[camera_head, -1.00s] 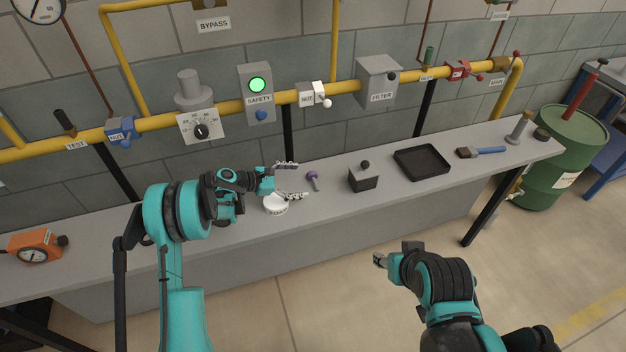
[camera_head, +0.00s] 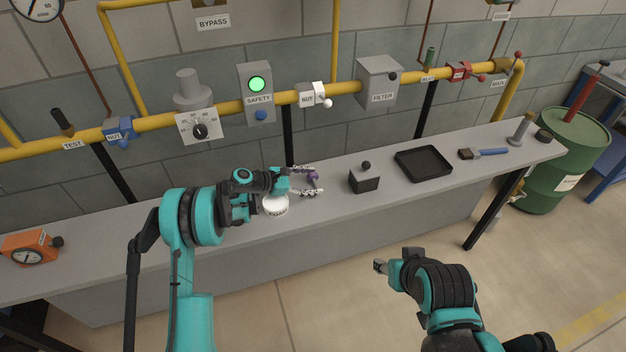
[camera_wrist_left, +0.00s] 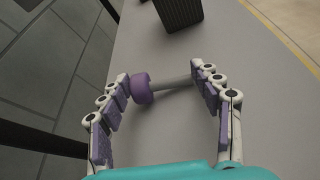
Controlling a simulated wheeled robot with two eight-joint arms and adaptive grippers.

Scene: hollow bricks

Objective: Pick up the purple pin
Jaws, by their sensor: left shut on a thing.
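The purple pin (camera_head: 313,177) is on the grey bench, with its purple head and grey shaft clear in the left wrist view (camera_wrist_left: 142,88). My left gripper (camera_head: 314,182) reaches over the bench from the left, with one finger on each side of the pin. In the left wrist view the gripper (camera_wrist_left: 160,80) is shut on the pin, one finger by the purple head and the other by the shaft end. The pin lies across between the fingertips. My right gripper (camera_head: 380,264) is in front of the bench, away from the pin; its jaws are too small to read.
A white round labelled thing (camera_head: 275,206) sits just below my left gripper. A dark block with a knob (camera_head: 364,180) stands right of the pin, then a black tray (camera_head: 399,165) and a brush (camera_head: 486,153). Yellow pipework (camera_head: 345,87) runs along the wall behind.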

